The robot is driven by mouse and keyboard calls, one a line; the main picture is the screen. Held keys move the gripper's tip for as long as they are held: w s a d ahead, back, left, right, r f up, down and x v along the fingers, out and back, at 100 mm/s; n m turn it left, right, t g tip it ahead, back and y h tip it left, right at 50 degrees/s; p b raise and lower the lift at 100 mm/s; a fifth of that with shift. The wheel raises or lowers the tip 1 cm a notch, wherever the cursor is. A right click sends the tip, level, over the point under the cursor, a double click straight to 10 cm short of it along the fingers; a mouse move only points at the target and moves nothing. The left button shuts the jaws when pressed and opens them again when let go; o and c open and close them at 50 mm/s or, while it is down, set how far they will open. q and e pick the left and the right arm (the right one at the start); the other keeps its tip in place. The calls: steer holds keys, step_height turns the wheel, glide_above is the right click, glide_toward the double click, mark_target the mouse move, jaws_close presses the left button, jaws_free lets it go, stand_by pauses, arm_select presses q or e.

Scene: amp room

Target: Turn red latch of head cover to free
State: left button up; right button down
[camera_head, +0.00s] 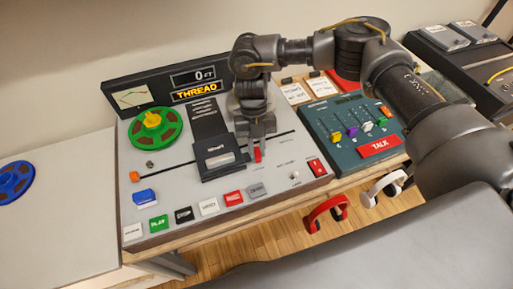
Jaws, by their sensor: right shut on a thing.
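The head cover (217,161) is a dark block with a light front panel in the middle of the grey tape machine (185,225). A small red latch (257,155) shows at the right of the cover. My right gripper (259,146) points down over the latch, with its fingers shut on it; the fingers partly hide it. The display above reads THREAD. My left gripper is not in view.
A green reel (156,127) sits at the machine's left, and a blue reel (14,181) lies on the white surface farther left. Coloured buttons line the front edge. A mixer (352,131) stands at the right. Red headphones (327,212) and white headphones (384,188) hang below the table edge.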

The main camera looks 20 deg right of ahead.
steer(key=shift+d+n+h, duration=0.1)
steer(key=shift+n+h, duration=0.4)
steer(key=shift+n, duration=0.5)
steer(key=c, duration=1.3)
jaws_free()
steer(key=b+v, duration=0.1)
steer(key=v, duration=0.9)
steer(key=shift+w+r+b, duration=0.1)
steer(key=shift+r+b, duration=0.2)
steer(key=shift+r, duration=0.1)
